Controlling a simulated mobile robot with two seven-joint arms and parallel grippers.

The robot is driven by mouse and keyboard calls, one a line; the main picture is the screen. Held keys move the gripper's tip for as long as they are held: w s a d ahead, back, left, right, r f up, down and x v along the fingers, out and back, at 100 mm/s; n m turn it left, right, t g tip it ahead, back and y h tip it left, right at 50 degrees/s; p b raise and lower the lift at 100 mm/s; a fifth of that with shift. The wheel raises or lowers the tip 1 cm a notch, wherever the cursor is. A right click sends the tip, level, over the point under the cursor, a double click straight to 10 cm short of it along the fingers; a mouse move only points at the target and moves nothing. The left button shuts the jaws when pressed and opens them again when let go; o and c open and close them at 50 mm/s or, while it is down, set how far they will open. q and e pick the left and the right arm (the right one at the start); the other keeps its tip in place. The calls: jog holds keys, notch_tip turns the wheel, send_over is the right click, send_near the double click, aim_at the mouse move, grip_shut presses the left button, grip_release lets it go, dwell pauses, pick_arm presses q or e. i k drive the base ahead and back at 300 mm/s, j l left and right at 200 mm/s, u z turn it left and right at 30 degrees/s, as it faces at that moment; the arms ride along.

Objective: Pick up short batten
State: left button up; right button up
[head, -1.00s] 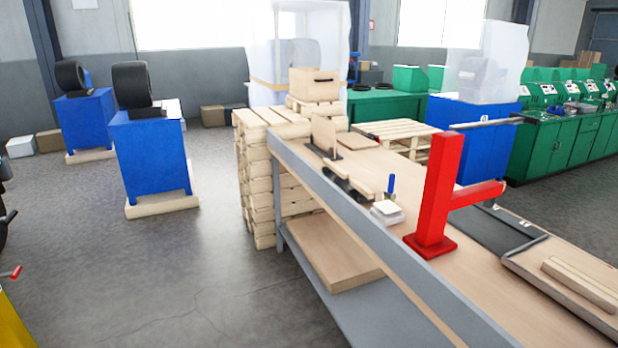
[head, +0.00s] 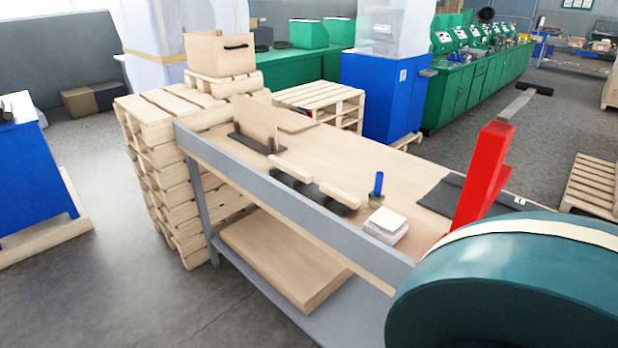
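Two pale wooden battens lie end to end in a row on dark supports on the workbench (head: 390,160), near its grey side rail. One batten (head: 290,169) is nearer the upright board, the other batten (head: 340,195) nearer the blue-handled tool. They look close in length, and I cannot tell which is the short batten. Neither of my grippers is in view. The near right part of the bench, with the tray, is hidden.
A large teal rounded form (head: 500,290) with a pale band fills the lower right; I cannot tell what it is. A red post (head: 482,180), white block stack (head: 385,225) and blue-handled tool (head: 378,185) stand on the bench. Stacked pallets (head: 165,180) adjoin its far end.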

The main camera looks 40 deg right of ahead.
aim_at(350, 201)
jog(key=i+z, duration=0.15)
jog(key=i, duration=0.65)
jog(key=i+j+z, duration=0.15)
jog(key=i, duration=0.65)
jog(key=i+u, duration=0.2)
jog(key=u, duration=0.15)
jog(key=i+l+u, duration=0.15)
jog(key=u, duration=0.25)
jog(key=i+l+u, duration=0.15)
jog(key=u, duration=0.2)
jog(key=i+u, duration=0.1)
jog(key=u, duration=5.2)
